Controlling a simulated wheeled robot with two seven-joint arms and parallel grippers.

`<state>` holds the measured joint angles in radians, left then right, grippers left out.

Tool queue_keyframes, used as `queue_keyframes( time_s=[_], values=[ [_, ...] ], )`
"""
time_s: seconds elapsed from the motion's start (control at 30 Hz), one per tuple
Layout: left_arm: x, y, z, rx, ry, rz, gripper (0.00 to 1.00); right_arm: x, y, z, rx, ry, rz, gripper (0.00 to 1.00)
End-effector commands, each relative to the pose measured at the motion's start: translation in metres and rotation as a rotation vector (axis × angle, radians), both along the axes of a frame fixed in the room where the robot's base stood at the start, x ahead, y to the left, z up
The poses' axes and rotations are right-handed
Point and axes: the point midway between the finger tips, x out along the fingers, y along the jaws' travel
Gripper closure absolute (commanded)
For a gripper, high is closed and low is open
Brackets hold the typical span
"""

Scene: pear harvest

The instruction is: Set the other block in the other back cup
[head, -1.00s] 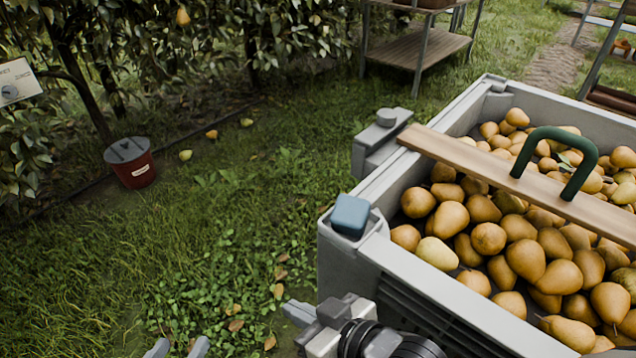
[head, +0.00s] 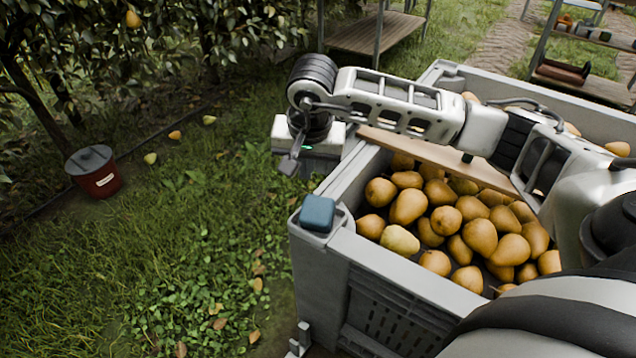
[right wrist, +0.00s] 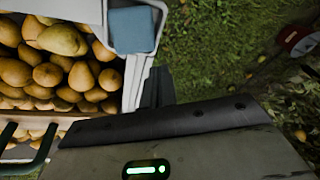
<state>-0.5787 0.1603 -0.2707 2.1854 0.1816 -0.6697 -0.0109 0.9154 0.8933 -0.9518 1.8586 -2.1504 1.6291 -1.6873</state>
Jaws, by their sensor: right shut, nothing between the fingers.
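A blue block (head: 317,213) sits in the cup (head: 345,222) at the bin's near left corner. The block also shows in the right wrist view (right wrist: 132,30). No second block is seen, and no other cup can be made out. My right gripper (head: 289,164) is shut and empty. It hangs beyond the block, at the outer side of the bin's left wall, with its fingers pointing down. Its dark fingers (right wrist: 156,88) show in the right wrist view. A small grey piece at the bottom edge of the head view may be my left gripper (head: 300,340), mostly cut off.
The grey bin (head: 400,268) is full of pears (head: 445,220), with a wooden board (head: 440,152) across it, partly hidden by my right arm. A red bucket (head: 97,179) stands on the grass at left. Shelves (head: 372,32) stand behind. Grass left of the bin is open.

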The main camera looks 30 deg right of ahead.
Motion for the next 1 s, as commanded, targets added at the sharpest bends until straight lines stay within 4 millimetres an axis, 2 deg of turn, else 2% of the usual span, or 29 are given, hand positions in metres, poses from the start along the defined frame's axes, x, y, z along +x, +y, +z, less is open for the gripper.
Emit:
queue_keyframes(
  time_s=[0.03,0.1,0.23,0.5,0.7,0.8,1.0],
  values=[
    [0.000,0.000,0.000,0.001,0.004,0.001,0.51,0.005,-0.016,0.009,-0.067,-0.014,-0.001,1.00],
    [-0.001,0.000,-0.002,0.002,0.008,0.002,0.51,0.008,-0.029,0.015,-0.122,-0.020,-0.001,1.00],
    [-0.002,0.000,-0.007,0.002,0.016,0.001,0.51,0.011,-0.037,0.007,-0.149,-0.020,-0.002,1.00],
    [-0.003,-0.003,-0.026,-0.001,0.049,-0.010,0.51,0.024,-0.046,-0.045,-0.144,-0.019,-0.002,1.00],
    [0.006,-0.007,-0.020,-0.019,-0.002,-0.010,0.51,0.035,-0.054,-0.083,-0.143,-0.020,-0.003,1.00],
    [0.008,-0.008,-0.009,-0.023,-0.024,-0.014,0.51,0.020,-0.041,-0.077,-0.140,-0.024,0.003,1.00],
    [0.006,-0.008,-0.008,-0.022,-0.024,-0.016,0.51,0.005,-0.031,-0.077,-0.141,-0.024,0.001,1.00]
  ],
)
